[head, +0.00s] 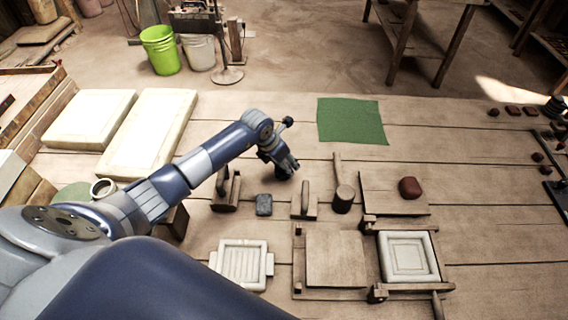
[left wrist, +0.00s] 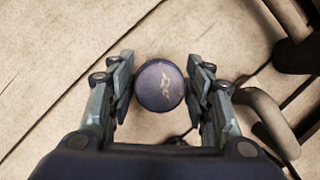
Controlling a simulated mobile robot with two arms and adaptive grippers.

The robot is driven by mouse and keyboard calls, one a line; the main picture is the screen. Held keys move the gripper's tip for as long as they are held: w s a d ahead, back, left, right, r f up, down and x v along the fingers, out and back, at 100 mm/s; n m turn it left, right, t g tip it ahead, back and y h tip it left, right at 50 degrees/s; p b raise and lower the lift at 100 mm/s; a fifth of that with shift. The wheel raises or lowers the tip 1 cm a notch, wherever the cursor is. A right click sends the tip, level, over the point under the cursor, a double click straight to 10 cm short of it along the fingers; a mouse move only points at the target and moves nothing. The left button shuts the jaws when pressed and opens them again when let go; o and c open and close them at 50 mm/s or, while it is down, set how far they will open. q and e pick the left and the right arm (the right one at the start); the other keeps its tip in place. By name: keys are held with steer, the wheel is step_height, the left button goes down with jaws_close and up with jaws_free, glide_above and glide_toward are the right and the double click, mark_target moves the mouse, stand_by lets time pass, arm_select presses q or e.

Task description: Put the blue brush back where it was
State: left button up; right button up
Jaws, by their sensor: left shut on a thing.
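My left gripper (head: 286,168) is over the middle of the table, behind the row of tools, with its fingers pointing down. In the left wrist view, its two fingers stand on either side of a round, dark blue end with a pale mark, which I take as the blue brush (left wrist: 159,86). The gripper is shut on it. The rest of the brush is hidden below that end, and in the head view the gripper covers it. I cannot tell whether the brush touches the table. My right gripper is not in view.
Near the gripper are a blue-grey sponge (head: 264,205), wooden handled tools (head: 228,192) and a mallet (head: 343,198). A red clay lump (head: 410,187) lies on a board. A green cloth (head: 340,122) lies behind. White moulds (head: 408,257) are in front.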

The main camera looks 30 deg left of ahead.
arm_select(q)
steer(key=shift+f, duration=1)
steer(key=o, duration=1)
steer(key=shift+c, duration=0.2)
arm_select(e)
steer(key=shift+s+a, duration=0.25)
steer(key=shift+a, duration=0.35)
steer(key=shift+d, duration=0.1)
